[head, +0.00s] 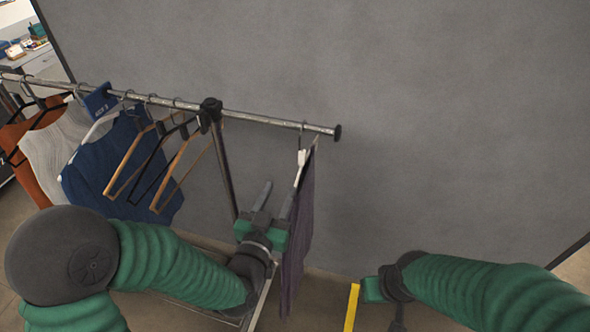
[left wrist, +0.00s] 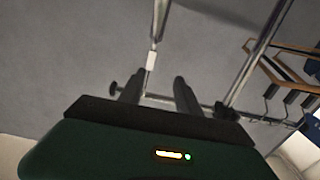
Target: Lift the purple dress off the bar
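The purple dress (head: 297,235) hangs nearly edge-on from a white hanger (head: 301,163) near the right end of the bar (head: 265,119). My left gripper (head: 275,196) is just left of the dress, below the bar. Its two fingers are apart, with the right one close beside the dress; I cannot tell if they touch. The left wrist view shows the same open fingers (left wrist: 160,86), with a narrow pale piece beyond them that I cannot identify surely. My right gripper (head: 383,289) is low at the right, apart from the dress. Its fingers are not clear.
Left of the upright post (head: 222,165) hang empty wooden hangers (head: 130,160), a blue garment (head: 115,170), a grey knit top (head: 55,150) and an orange garment (head: 28,165). A yellow strip (head: 351,308) is beside my right gripper. The space right of the bar's end is clear before a grey wall.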

